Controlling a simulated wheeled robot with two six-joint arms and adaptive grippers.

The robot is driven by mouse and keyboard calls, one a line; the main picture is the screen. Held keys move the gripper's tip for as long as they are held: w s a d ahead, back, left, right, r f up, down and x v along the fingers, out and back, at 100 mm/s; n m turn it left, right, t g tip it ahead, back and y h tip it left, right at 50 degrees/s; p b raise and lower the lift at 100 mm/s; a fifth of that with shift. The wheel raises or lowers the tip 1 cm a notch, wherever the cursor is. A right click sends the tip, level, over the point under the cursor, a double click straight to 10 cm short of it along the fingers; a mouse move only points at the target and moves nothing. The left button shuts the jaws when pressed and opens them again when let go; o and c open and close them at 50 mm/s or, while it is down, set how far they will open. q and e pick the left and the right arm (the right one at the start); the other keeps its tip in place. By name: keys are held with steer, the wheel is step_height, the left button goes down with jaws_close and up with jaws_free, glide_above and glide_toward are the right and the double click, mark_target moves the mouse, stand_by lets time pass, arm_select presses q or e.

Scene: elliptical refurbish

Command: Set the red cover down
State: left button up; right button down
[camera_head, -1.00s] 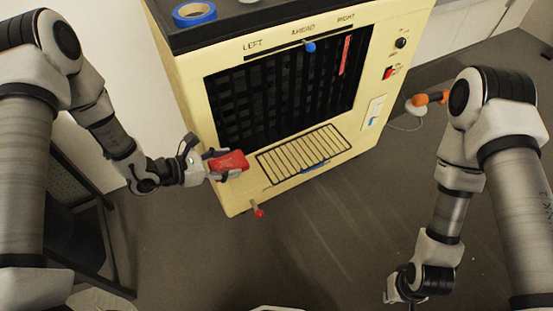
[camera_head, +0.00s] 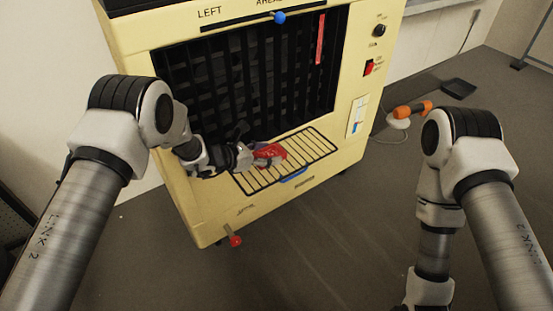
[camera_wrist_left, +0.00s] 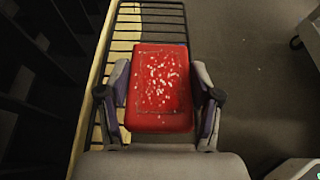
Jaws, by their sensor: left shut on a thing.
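The red cover (camera_head: 271,153) is a small red block with pale worn specks on its top, clear in the left wrist view (camera_wrist_left: 160,88). My left gripper (camera_head: 266,157) is shut on it, with a finger on each side in the left wrist view (camera_wrist_left: 160,98). In the head view the cover overlaps the left part of the black wire rack (camera_head: 308,147) at the front of the cream machine (camera_head: 197,205). I cannot tell whether the cover touches the rack. My right gripper is out of the head view; only its arm shows at the right.
A blue knob (camera_head: 279,17) sits on the slot at the top of the machine. A red-tipped lever (camera_head: 235,240) sticks out low at the front. An orange-handled tool (camera_head: 412,108) lies right of the machine. The grey floor in front is clear.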

mark_target(273, 147)
arm_select(q)
steer(key=w, duration=0.1)
steer(key=w+d, duration=0.2)
steer(key=shift+w+d+f+b, duration=0.2)
steer(key=shift+w+f+b, duration=0.05)
steer(key=shift+w+b, duration=0.05)
step_height(273, 147, down, 3)
steer(key=shift+s+f+b, duration=0.1)
steer(key=shift+s+b, duration=0.05)
steer(key=shift+b, duration=0.35)
steer(key=shift+a+f, duration=0.1)
steer(key=shift+f, duration=0.15)
steer(key=o, duration=1.4)
steer(key=shift+c, duration=0.2)
